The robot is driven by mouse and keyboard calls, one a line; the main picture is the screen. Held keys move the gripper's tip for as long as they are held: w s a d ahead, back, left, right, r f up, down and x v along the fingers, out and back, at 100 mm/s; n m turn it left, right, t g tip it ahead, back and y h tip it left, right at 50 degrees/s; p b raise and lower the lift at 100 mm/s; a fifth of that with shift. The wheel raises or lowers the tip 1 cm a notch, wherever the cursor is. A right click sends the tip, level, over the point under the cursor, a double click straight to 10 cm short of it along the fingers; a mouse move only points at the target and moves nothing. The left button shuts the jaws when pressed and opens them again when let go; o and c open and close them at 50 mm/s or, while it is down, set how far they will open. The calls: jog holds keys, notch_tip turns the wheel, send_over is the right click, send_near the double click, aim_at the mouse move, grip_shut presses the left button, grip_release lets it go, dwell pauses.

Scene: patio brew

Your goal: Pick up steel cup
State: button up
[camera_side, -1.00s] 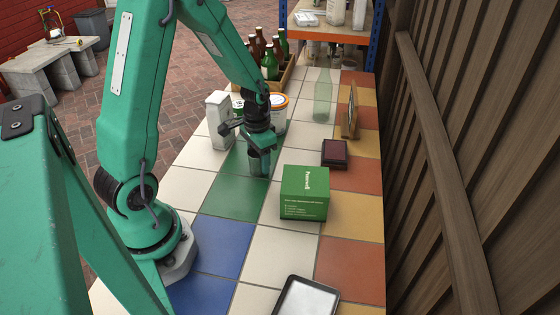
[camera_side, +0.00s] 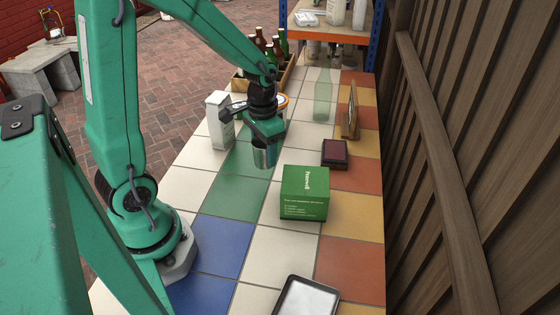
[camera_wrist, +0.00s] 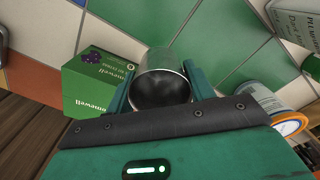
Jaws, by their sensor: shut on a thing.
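The steel cup (camera_side: 265,157) is a small shiny metal cup with a dark inside. My gripper (camera_side: 264,139) is shut on it and holds it upright or nearly so, above the tiled bench. In the wrist view, the cup (camera_wrist: 163,66) sits between the two green fingers of my gripper (camera_wrist: 162,88), its dark opening facing the camera. In the side view the gripper covers the upper part of the cup.
A green box (camera_side: 304,193) stands close to the right of the cup. A white carton (camera_side: 219,120) and a tin with an orange rim (camera_wrist: 272,107) stand behind. A dark red box (camera_side: 335,153) and a tablet (camera_side: 307,299) lie on the bench.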

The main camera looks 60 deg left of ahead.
jog(key=s+d+r, duration=0.1)
jog(key=d+r, duration=0.3)
jog(key=d, duration=0.2)
jog(key=shift+s+d, duration=0.2)
jog(key=shift+d, duration=0.1)
dwell(0.4)
